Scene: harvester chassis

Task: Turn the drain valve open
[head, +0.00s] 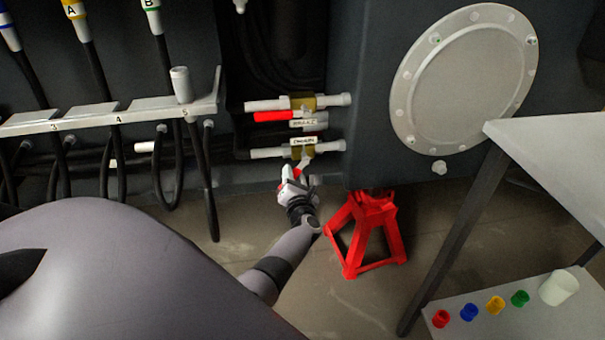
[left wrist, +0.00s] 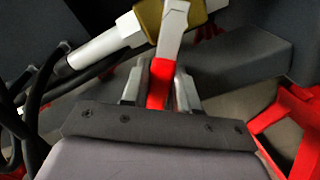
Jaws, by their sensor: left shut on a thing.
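The drain valve (head: 302,152) has a brass body on a horizontal white pipe, under a label reading DRAIN. Its lever is white near the body with a red grip, and it hangs down from the valve in the head view. My left gripper (head: 293,178) is just below the valve, shut on the red lever grip. In the left wrist view the red grip (left wrist: 161,84) sits between the two fingers, and the brass body (left wrist: 155,15) is just beyond them. My right gripper is not in view.
A second brass valve (head: 303,103) with a red lever lies horizontally just above. A red jack stand (head: 368,232) stands close to the right of my left arm. Hoses and a numbered rack (head: 100,115) are at left. A table (head: 560,145) with a lower shelf stands at right.

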